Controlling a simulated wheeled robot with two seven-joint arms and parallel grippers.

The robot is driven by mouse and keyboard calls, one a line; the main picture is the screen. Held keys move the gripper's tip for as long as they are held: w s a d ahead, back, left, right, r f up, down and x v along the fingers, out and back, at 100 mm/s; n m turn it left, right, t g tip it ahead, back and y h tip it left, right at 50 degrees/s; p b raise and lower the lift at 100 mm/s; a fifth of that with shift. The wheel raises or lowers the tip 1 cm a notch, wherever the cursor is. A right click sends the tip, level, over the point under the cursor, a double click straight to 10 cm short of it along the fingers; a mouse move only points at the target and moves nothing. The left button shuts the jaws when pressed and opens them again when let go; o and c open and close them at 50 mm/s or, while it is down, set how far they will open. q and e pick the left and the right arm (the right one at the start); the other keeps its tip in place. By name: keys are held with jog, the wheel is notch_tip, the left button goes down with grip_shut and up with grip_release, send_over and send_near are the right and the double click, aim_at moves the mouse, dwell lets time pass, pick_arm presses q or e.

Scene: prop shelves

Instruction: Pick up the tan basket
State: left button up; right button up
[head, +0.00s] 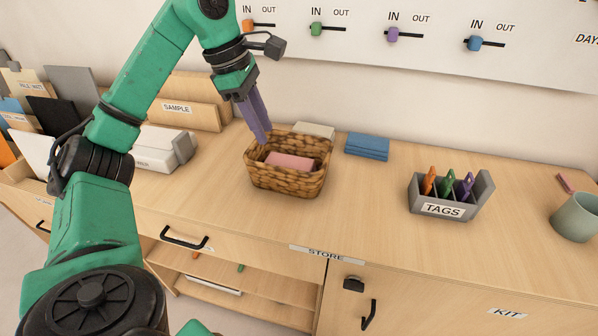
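The tan woven basket (287,182) stands upright on the wooden counter, left of the picture's middle. A pink block (290,160) lies inside it. My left gripper (265,138) comes down from above with its two purple fingers at the basket's back-left rim. The fingers are close together, and their tips overlap the rim in the picture. I cannot tell whether they grip the rim or only stand beside it. My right gripper is not in view.
A blue folded stack (367,146) and a pale item (314,131) lie behind the basket. A grey TAGS holder (450,197) and a green cup (577,217) stand to the right. White boxes (163,148) and folders stand left. The counter is clear between basket and holder.

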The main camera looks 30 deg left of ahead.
pick_arm(q)
jog(key=f, duration=0.1)
jog(key=b, duration=0.4)
send_over(280, 170)
jog(key=s, duration=0.1)
notch_tip(280, 170, down, 6)
jog(key=x, duration=0.5)
jog(key=a+x, duration=0.1)
jog(key=x, duration=0.2)
jog(key=shift+s+a+b, duration=0.1)
jog(key=shift+b, duration=0.2)
grip_shut()
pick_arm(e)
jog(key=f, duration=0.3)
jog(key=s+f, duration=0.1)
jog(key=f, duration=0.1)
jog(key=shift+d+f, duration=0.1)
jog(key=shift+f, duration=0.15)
